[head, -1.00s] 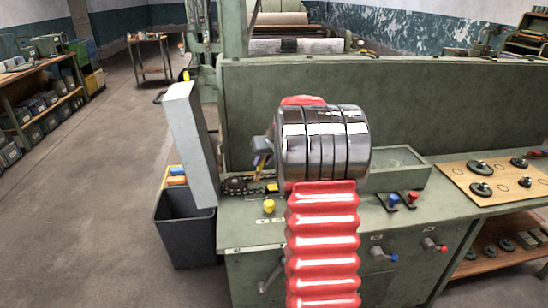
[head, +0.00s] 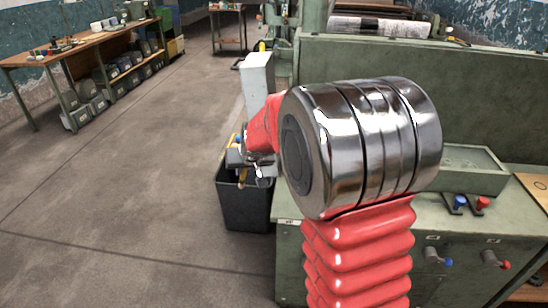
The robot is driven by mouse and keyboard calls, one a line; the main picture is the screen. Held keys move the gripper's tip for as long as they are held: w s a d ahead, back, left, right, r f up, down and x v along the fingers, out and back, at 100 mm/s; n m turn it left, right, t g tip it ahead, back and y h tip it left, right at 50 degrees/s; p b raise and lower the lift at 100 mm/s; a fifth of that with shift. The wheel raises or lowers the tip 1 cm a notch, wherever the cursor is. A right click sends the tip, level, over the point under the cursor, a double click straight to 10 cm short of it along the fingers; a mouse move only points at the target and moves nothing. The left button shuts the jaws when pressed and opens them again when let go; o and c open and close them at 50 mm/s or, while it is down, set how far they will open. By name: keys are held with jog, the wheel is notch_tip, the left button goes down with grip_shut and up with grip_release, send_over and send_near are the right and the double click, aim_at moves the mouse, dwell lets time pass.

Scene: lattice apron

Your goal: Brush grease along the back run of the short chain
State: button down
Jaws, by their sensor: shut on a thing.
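My gripper (head: 248,162) is at the end of my red arm, left of the large metal joint. It is shut on a small tool, most likely the grease brush (head: 243,178), whose narrow yellowish part shows below the jaws. In the picture the gripper overlaps the dark bin beside the bench; I cannot tell its height above the bin. The short chain is not visible now; my arm covers that part of the bench.
The dark bin (head: 246,208) stands on the floor at the bench's left end. A pale upright panel (head: 257,84) rises behind the gripper. Blue (head: 460,202) and red (head: 483,203) handles are on the green bench. The floor at left is open.

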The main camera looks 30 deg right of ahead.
jog(key=s+a+n, duration=0.1)
jog(key=s+a, duration=0.1)
jog(key=a, duration=0.8)
jog(key=shift+s+f+y, duration=0.2)
jog(key=shift+f+y, duration=0.1)
jog(key=shift+f, duration=0.1)
jog(key=shift+a, duration=0.1)
